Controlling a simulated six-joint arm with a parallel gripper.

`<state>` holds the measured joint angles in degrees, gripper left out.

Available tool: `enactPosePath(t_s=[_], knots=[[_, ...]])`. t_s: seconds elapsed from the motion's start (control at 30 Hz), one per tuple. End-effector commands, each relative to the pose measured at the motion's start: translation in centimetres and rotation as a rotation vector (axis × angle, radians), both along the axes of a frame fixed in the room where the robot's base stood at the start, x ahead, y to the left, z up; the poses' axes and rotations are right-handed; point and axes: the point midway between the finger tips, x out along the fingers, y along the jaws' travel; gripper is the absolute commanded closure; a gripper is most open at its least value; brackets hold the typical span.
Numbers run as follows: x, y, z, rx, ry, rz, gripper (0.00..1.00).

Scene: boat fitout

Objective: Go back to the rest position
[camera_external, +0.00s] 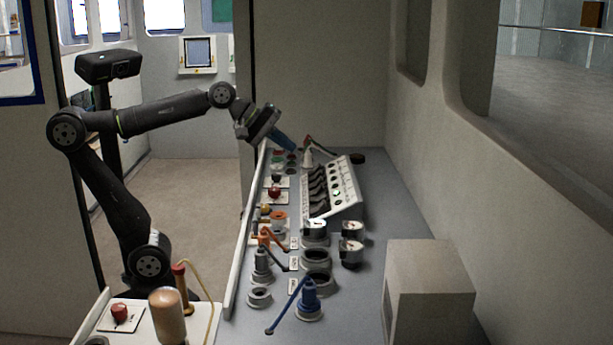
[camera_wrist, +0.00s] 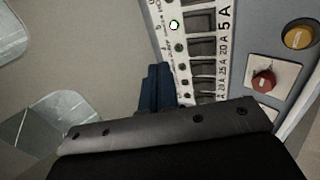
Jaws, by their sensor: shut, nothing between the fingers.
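My gripper (camera_external: 285,141) is at the far end of the grey console, above the small knobs there, with its bluish fingers pointing down and to the right. The fingers look closed together, and I see nothing held between them. In the wrist view the blue fingers (camera_wrist: 156,87) show beside the breaker panel (camera_wrist: 205,60). The same switch panel (camera_external: 346,190) stands on the console in the external view, with a row of dark switches and a green light. Whether the fingertips touch anything cannot be told.
The console (camera_external: 375,215) carries a blue lever valve (camera_external: 308,300), a grey valve (camera_external: 262,265), an orange handle (camera_external: 273,238), round gauges (camera_external: 351,230) and a red knob (camera_external: 274,194). A beige box (camera_external: 428,290) stands at the front right. The console's right strip is mostly clear.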

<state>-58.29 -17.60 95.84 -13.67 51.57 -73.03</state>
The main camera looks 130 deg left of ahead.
Motion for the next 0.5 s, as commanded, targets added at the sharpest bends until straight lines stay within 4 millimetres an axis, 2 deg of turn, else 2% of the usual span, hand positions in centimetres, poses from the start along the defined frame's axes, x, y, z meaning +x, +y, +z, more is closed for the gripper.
enactPosePath(t_s=[0.17,0.5], knots=[[0.5,0.4,-1.1,-0.003,0.002,-0.001,1.00],[2.8,2.8,-6.5,-0.004,0.003,-0.002,1.00]])
